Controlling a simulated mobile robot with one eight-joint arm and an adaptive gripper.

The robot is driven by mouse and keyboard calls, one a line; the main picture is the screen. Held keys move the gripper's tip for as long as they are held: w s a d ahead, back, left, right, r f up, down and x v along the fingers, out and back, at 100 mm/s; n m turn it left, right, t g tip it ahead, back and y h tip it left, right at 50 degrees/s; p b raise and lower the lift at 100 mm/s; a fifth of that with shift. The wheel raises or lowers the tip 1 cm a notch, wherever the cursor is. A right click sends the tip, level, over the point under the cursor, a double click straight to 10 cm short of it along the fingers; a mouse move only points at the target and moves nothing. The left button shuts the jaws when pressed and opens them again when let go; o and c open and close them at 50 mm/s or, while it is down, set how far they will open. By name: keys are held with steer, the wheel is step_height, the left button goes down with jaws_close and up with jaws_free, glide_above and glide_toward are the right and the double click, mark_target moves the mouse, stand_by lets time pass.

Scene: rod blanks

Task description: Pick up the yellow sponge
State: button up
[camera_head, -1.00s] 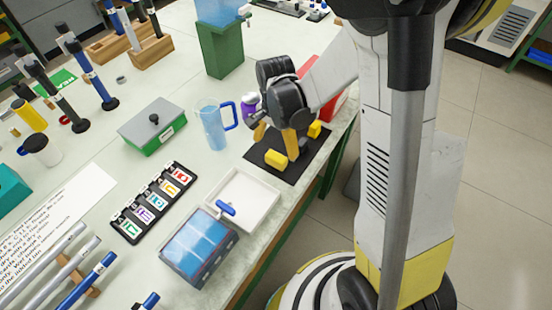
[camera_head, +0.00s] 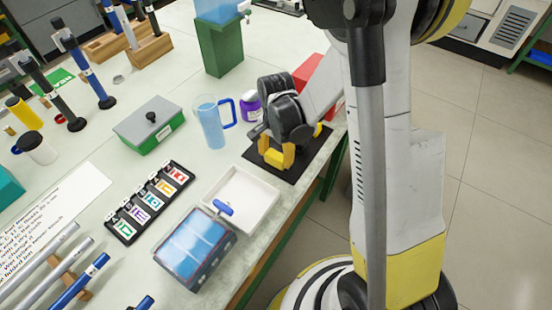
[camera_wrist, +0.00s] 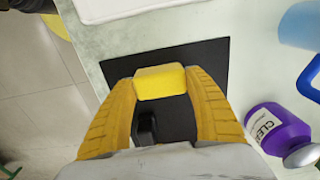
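The yellow sponge (camera_head: 275,158) lies on a black mat (camera_head: 293,172) near the table's edge. It also shows in the wrist view (camera_wrist: 160,82), between my fingertips. My gripper (camera_head: 276,153) is low over the mat, its yellow fingers spread on either side of the sponge. In the wrist view, my gripper (camera_wrist: 160,76) has its tips beside the sponge's two ends. Any gap there is too small to tell whether they touch it.
A purple bottle (camera_head: 250,106) and a blue pitcher (camera_head: 211,122) stand left of my gripper. A white tray (camera_head: 263,213) is in front of the mat. Another yellow item (camera_head: 318,130) shows partly behind my gripper. A red box (camera_head: 306,72) stands behind the arm.

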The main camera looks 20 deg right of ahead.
mark_target(276, 155)
steer(key=shift+r, duration=0.1)
steer(key=shift+r+p, duration=0.35)
steer(key=shift+r, duration=0.2)
step_height(276, 155, up, 3)
steer(key=shift+r+p, duration=0.1)
steer(key=shift+p, duration=0.65)
steer(key=s+d+r+p, duration=0.3)
steer(key=s+r, duration=0.3)
steer(key=s, duration=0.4)
steer(key=shift+s+d+r+p, duration=0.3)
steer(key=shift+s+d, duration=0.05)
steer(key=shift+d, duration=0.55)
